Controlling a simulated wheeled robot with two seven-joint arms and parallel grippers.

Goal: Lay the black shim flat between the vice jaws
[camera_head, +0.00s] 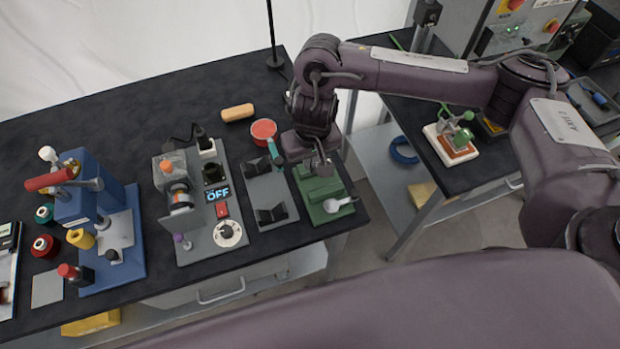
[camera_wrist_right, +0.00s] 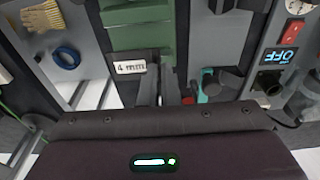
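The green vice (camera_head: 325,200) stands at the right end of the dark bench, with a white round-ended handle at its front. My right gripper (camera_head: 320,167) is above the back part of the vice, pointing down. In the wrist view its two grey fingers (camera_wrist_right: 160,88) show side by side with a narrow dark gap. My left gripper is not in view.
A grey plate with black blocks (camera_head: 270,195) sits left of the vice, with a red round tin (camera_head: 263,131) behind it. A grey machine with an "OFF" display (camera_head: 218,194) and a blue press (camera_head: 95,215) stand farther left. A gap separates the bench from the right table (camera_head: 455,180).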

